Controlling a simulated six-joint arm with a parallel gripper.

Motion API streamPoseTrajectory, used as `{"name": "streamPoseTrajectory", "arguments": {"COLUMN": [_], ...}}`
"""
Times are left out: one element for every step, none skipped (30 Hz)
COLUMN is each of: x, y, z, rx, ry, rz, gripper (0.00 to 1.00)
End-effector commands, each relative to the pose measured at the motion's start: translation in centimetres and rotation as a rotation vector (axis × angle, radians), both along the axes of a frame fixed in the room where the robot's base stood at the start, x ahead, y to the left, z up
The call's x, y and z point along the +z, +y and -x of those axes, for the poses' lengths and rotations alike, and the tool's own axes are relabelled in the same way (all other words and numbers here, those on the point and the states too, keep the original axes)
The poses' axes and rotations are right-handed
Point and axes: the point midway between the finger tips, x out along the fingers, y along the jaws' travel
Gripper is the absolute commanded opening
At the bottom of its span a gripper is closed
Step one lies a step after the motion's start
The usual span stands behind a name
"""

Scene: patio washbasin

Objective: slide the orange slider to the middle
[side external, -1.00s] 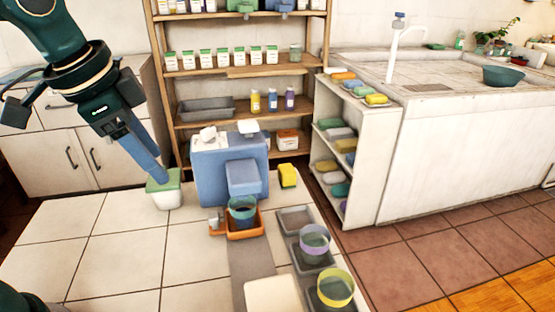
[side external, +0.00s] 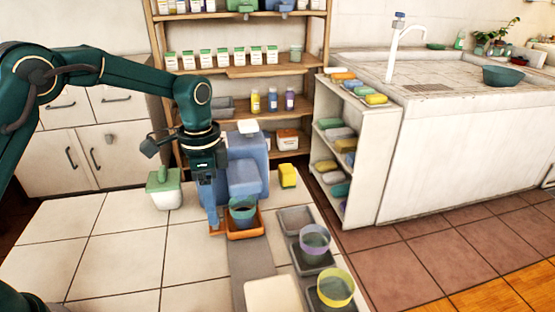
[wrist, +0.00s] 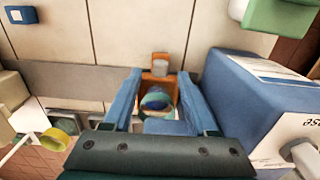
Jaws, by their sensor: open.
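The orange slider (side external: 247,235) is a small tray at the foot of the blue dispenser (side external: 245,180), at the far end of a grey strip (side external: 252,270). A teal cup (side external: 242,213) stands in it. My gripper (side external: 215,229) points down at the slider's left side, hiding the small pale knob there. In the wrist view my open gripper (wrist: 159,76) has one blue finger on each side of the orange slider (wrist: 147,78) and its knob (wrist: 160,66). The cup (wrist: 156,101) shows between the fingers. I cannot tell whether the fingers touch anything.
The dispenser body stands close beside my gripper. A green-lidded white box (side external: 165,190) is to the left, a yellow sponge (side external: 288,176) to the right. Grey trays with a purple-rimmed cup (side external: 314,240) and a yellow-rimmed cup (side external: 336,288) are at front right. The tiles at left are clear.

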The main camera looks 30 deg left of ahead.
Motion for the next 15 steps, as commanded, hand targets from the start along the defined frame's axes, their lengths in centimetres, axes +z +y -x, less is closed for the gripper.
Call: {"name": "streamPoseTrajectory", "arguments": {"x": [-0.7, -1.0, -1.4, -1.6, -1.8, -2.0, -2.1, -2.2, -2.3, -2.3, -2.3, -2.3, -2.3, -2.2, -2.2], "y": [0.0, 0.0, 0.0, 0.0, 0.0, 0.0, 0.0, 0.0, 0.0, 0.0, 0.0, 0.0, 0.0, 0.0, 0.0], "z": [0.1, 0.1, 0.1, 0.0, 0.1, 0.0, 0.0, 0.0, 0.0, 0.0, 0.0, 0.0, 0.0, 0.0, 0.0], "rx": [0.0, 0.0, 0.0, 0.0, 0.0, 0.0, 0.001, 0.001, 0.001, 0.001, 0.001, 0.001, 0.001, 0.001, 0.001], "ry": [0.004, 0.004, 0.003, 0.002, 0.001, 0.001, 0.0, 0.0, 0.0, 0.0, 0.0, -0.001, -0.001, -0.001, -0.001], "rz": [0.0, 0.0, 0.0, 0.001, 0.0, 0.0, 0.0, 0.0, 0.0, 0.0, 0.0, 0.001, 0.001, 0.001, 0.0], "gripper": [0.57, 0.57, 0.57, 0.57, 0.57, 0.57, 0.57, 0.57, 0.57, 0.57, 0.57, 0.57, 0.57, 0.57, 0.54]}}
